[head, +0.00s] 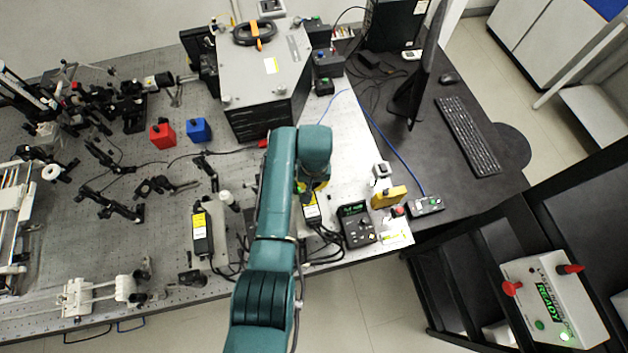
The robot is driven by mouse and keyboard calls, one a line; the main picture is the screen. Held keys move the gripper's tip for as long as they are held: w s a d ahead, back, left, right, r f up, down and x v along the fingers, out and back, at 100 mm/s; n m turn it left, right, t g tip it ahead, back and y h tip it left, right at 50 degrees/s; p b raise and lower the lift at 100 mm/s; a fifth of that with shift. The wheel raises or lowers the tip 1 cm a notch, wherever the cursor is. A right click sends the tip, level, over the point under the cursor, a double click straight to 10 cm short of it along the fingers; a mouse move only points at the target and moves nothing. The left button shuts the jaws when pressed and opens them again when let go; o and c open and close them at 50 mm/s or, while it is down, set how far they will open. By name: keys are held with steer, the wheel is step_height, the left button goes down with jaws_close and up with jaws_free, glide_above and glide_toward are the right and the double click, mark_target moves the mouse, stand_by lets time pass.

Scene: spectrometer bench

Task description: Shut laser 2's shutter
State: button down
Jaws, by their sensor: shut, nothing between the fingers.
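Two black laser-like boxes with yellow labels are in the head view: one (202,236) left of my arm, the other (312,212) just below my wrist and partly covered by it. I cannot read which is laser 2, and no shutter can be made out clearly on either. My gripper (309,186) is at the end of my teal arm, mostly hidden under the wrist. The little that shows is dark and close above the right-hand box; it is shut and empty. Whether it touches the box cannot be told.
A control box (356,226) with a green display, a yellow block (388,197) and a small switch box (426,206) stand right of the gripper. A large grey-topped box (262,75) stands behind. Optics crowd the left bench. A READY box (552,300) is at lower right.

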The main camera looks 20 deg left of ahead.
steer(key=shift+r, duration=0.1)
steer(key=shift+a, duration=0.1)
steer(key=c, duration=1)
jaws_free()
steer(key=shift+c, duration=0.2)
step_height(320, 180, up, 12)
steer(key=shift+s, duration=0.3)
